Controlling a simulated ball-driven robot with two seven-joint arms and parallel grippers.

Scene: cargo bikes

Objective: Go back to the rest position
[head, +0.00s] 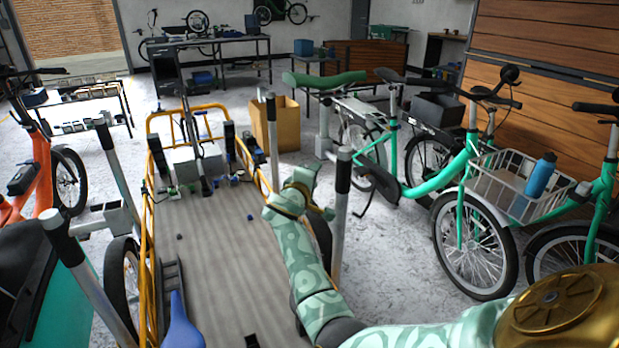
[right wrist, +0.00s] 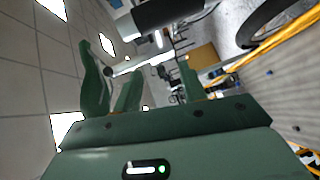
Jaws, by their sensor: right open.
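My right arm comes in from the lower right in the head view, pale green with gold joints, and bends up over the right side of the cargo bike bed (head: 215,270). Its end is beside a grey post with a black top (head: 341,200); the gripper's fingers are hard to make out there. In the right wrist view my right gripper (right wrist: 142,75) has its dark green fingers spread apart. I see nothing held between them. My left gripper is not in view.
Yellow rails (head: 155,200) edge the bed, with small parts at its far end. A blue saddle (head: 182,325) is at the near left. Green bikes (head: 425,185) stand right, one with a blue bottle (head: 540,174) in its basket. An orange bike (head: 40,175) stands left.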

